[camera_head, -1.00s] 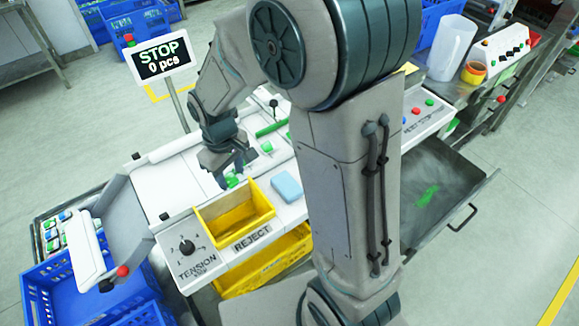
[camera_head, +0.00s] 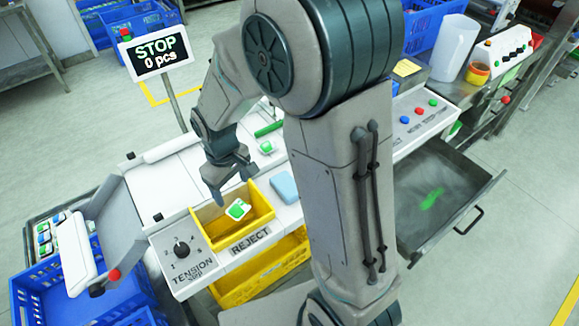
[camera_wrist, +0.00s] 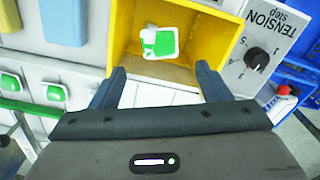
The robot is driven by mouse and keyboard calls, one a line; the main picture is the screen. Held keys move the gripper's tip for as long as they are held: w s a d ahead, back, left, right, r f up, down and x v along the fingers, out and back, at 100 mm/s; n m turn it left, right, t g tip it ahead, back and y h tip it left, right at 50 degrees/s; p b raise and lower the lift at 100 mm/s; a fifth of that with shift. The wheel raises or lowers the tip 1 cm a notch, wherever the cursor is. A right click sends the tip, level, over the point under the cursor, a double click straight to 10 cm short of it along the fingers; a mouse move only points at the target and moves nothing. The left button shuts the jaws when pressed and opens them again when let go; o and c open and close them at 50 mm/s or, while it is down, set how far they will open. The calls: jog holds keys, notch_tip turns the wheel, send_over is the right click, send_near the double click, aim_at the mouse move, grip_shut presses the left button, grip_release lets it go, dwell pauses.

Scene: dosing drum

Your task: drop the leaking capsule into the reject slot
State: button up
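The white-and-green capsule (camera_head: 238,209) is within the opening of the yellow reject slot (camera_head: 268,201), tilted; I cannot tell whether it rests on the floor of the slot. It also shows in the wrist view (camera_wrist: 160,43), inside the yellow walls (camera_wrist: 216,38) and beyond my fingertips. My gripper (camera_head: 228,186) is over the slot's rear left part. In the wrist view my gripper (camera_wrist: 160,80) has its two fingers wide apart, with nothing between them and clear of the capsule.
A blue block (camera_head: 284,187) lies right of the slot. The tension knob (camera_head: 181,249) is to the left. Another green-and-white capsule (camera_head: 267,147) sits on the white panel behind. A STOP sign (camera_head: 154,52) reading 0 pcs stands at the back left. A blue crate (camera_head: 85,296) is front left.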

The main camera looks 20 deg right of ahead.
notch_tip(320, 180, up, 14)
jog(key=shift+b, duration=0.45)
jog(key=shift+f, duration=0.1)
dwell(0.4)
jog(key=s+d+m+t, duration=0.3)
jog(key=s+d+m, duration=0.4)
jog(key=s+d, duration=0.5)
jog(key=shift+s+f, duration=0.35)
jog(key=shift+s, duration=0.15)
dwell(1.0)
